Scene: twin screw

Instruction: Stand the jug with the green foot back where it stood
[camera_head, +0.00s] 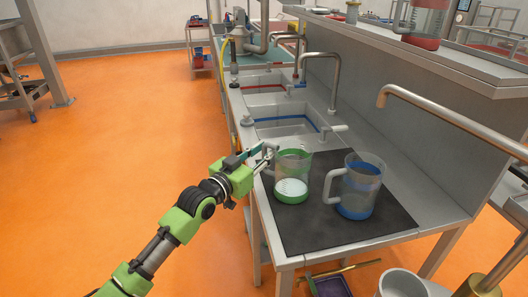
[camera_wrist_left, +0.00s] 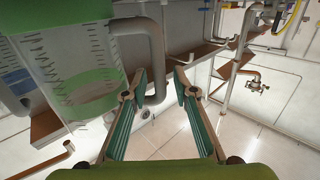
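My left gripper (camera_head: 264,158) is at the handle. In the left wrist view, the jug (camera_wrist_left: 75,65) fills the upper left, and its handle (camera_wrist_left: 157,60) reaches the gap between the fingertips of my left gripper (camera_wrist_left: 161,75). The fingers are apart, and I see no clear grip on the handle. My right gripper is not in view.
A jug with a blue foot (camera_head: 360,188) stands close on the right, its handle toward the green-footed jug. Sinks (camera_head: 283,128) with taps lie behind the mat. A large tap (camera_head: 440,115) reaches in from the right. The mat's front is bare.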

